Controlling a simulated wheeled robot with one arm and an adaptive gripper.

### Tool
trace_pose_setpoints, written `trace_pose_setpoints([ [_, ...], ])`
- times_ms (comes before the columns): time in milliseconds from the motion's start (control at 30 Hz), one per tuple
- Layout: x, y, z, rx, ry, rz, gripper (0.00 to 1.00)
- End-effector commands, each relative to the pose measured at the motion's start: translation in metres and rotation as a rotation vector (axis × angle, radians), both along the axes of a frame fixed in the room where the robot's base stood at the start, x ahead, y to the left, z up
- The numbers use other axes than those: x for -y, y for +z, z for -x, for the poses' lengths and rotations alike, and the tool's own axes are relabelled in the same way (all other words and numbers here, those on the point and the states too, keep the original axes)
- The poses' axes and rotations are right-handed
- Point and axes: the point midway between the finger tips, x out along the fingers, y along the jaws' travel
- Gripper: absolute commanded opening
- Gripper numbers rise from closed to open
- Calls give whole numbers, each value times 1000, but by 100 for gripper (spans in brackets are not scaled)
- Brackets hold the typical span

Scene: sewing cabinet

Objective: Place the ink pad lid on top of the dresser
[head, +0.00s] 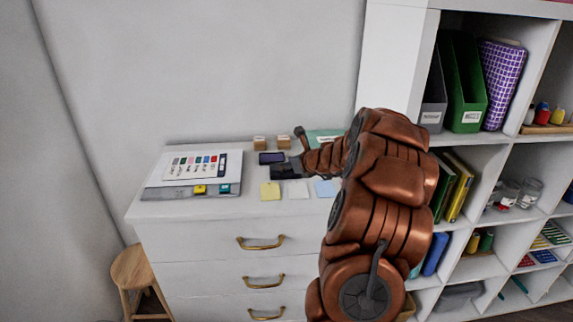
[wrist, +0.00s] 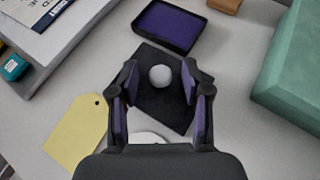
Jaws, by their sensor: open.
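The ink pad lid (wrist: 155,115) is a dark flat square with a round pale knob (wrist: 160,76) on it. It lies on the white dresser top (head: 230,208), just in front of the open ink pad (wrist: 170,25) with its purple surface. In the head view the lid (head: 283,172) shows partly beside my gripper, and the ink pad (head: 271,157) lies behind it. My gripper (wrist: 160,74) is open over the lid, its fingers on either side of the knob with gaps showing. I cannot tell its exact height above the lid.
Yellow (head: 270,191), white (head: 298,190) and blue (head: 324,188) tags lie in front. Two wooden blocks (head: 260,142) and a green box (head: 323,136) stand behind. A board with colour swatches (head: 195,168) lies left. A full shelf (head: 470,140) stands right. The dresser's front-left top is clear.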

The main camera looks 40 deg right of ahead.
Motion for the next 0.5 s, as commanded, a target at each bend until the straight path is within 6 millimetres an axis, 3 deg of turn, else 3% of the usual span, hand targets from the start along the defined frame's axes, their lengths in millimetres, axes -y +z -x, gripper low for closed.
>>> trace_pose_setpoints([
  [200, 0, 5, 2, 0, 0, 1, 48],
  [500, -2, 25, 40, 1, -2, 0, 48],
])
